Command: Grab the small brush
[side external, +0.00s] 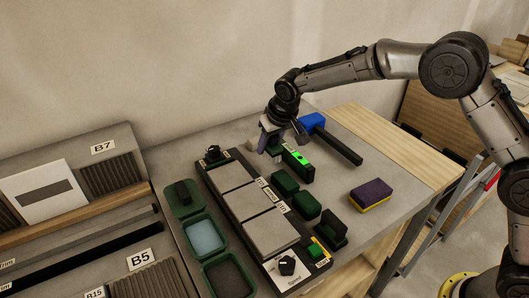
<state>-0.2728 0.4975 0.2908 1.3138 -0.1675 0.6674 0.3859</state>
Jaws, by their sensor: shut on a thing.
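My gripper (267,143) is at the far end of the tile board, just left of the level with lit green marks (298,160). It is shut on a small dark thing low between its fingers. The fingers and wrist hide most of that thing, so I cannot tell for sure that it is the small brush. A dark piece (182,192) lies on a green holder left of the board; I cannot tell whether it is a brush.
A blue-headed mallet (312,123) lies right of my gripper. Green blocks (287,182) line the board's (217,200) right side. A purple and yellow sponge (371,193) lies further right. Green trays (204,236) stand left. The table's right part is mostly clear.

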